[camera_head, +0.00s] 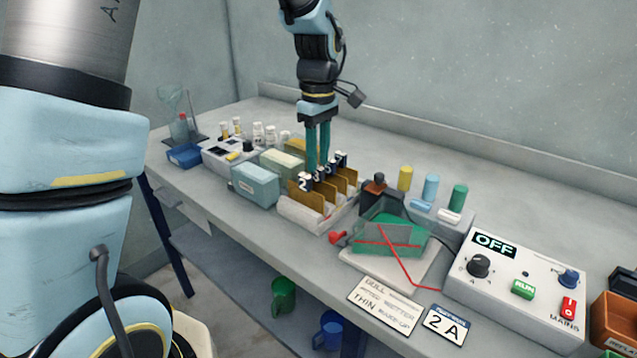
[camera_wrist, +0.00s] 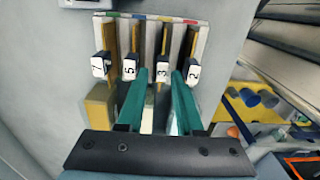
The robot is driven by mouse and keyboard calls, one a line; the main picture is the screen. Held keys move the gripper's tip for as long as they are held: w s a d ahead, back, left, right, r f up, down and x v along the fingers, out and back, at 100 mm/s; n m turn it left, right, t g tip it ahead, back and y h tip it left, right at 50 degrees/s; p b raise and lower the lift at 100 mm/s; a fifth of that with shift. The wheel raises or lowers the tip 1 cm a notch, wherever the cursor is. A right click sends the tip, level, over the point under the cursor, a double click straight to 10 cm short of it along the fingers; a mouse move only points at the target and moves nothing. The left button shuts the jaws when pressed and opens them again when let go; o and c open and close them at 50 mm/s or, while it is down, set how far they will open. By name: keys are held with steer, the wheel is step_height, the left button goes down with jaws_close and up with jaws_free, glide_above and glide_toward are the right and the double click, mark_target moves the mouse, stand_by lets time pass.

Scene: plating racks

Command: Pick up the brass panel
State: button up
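Several brass panels stand upright in slots of a pale rack (camera_head: 301,219) on the bench. Each has a black-and-white number clip at its top. In the wrist view the clips read 7 (camera_wrist: 98,67), 5 (camera_wrist: 129,69), 3 (camera_wrist: 163,73) and 2 (camera_wrist: 194,72) from left to right, above the same rack (camera_wrist: 151,35). In the head view the panel numbered 2 (camera_head: 305,196) is nearest. My gripper (camera_head: 318,167) points down over the rack, open. In the wrist view its green fingers (camera_wrist: 160,76) lie either side of the panel numbered 3; contact cannot be told.
A glass tank with green liquid (camera_head: 395,238) and red leads stands right of the rack. A power unit (camera_head: 517,289) reads OFF. Pale boxes (camera_head: 256,183) stand close on the rack's left. Yellow, blue and green cylinders (camera_head: 431,188) stand behind the tank.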

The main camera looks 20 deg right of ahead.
mark_target(318, 179)
steer(key=shift+s+f+p, duration=0.15)
steer(key=shift+f+p, duration=0.35)
steer(key=shift+f, duration=1.55)
steer(key=shift+c, duration=0.3)
steer(key=shift+a, duration=0.1)
jaws_close()
